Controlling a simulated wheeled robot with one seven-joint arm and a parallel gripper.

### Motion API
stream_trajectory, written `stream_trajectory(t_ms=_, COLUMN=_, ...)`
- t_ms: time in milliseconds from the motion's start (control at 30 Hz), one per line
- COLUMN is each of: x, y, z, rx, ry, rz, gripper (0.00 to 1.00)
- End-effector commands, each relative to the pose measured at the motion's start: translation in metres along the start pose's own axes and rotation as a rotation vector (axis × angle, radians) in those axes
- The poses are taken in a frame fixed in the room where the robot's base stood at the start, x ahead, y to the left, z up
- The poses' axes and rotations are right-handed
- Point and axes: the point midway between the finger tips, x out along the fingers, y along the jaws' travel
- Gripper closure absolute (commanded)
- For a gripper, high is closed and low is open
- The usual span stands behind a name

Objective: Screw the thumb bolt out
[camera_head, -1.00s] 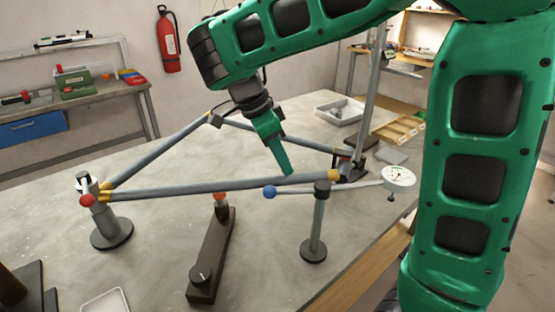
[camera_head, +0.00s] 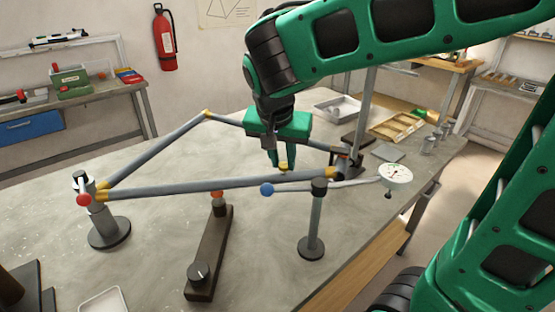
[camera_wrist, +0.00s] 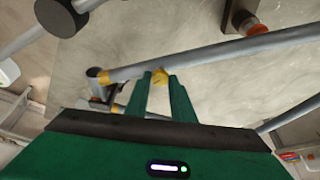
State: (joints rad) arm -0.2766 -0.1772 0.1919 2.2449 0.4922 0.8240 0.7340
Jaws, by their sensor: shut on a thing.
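A small brass-yellow thumb bolt (camera_head: 283,169) stands at the right part of the grey frame's near tube (camera_head: 190,187). It also shows in the wrist view (camera_wrist: 160,77), close against the tube (camera_wrist: 210,55). My gripper (camera_head: 282,166) points down over the tube with its two green fingers around the bolt. In the wrist view the fingertips (camera_wrist: 160,80) are shut on the bolt, one on each side. The fingers hide part of it. I cannot tell how deep its thread sits.
A post with a blue ball (camera_head: 267,190) and a dial gauge (camera_head: 397,176) stand to the right. A red-ball clamp (camera_head: 83,199) holds the left corner. A dark bar with a knob (camera_head: 200,272) lies in front.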

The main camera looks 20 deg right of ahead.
Motion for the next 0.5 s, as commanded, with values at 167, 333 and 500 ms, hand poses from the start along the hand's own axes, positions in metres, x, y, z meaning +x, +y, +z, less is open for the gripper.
stream_trajectory(t_ms=167, x=0.002, y=0.0059, z=-0.0008, rx=-0.146, ry=-0.002, rz=-0.057, gripper=1.0)
stream_trajectory(t_ms=333, x=0.0023, y=0.0074, z=-0.0013, rx=-0.295, ry=-0.002, rz=-0.12, gripper=1.0)
stream_trajectory(t_ms=500, x=0.0028, y=0.0091, z=-0.0017, rx=-0.444, ry=-0.003, rz=-0.182, gripper=1.0)
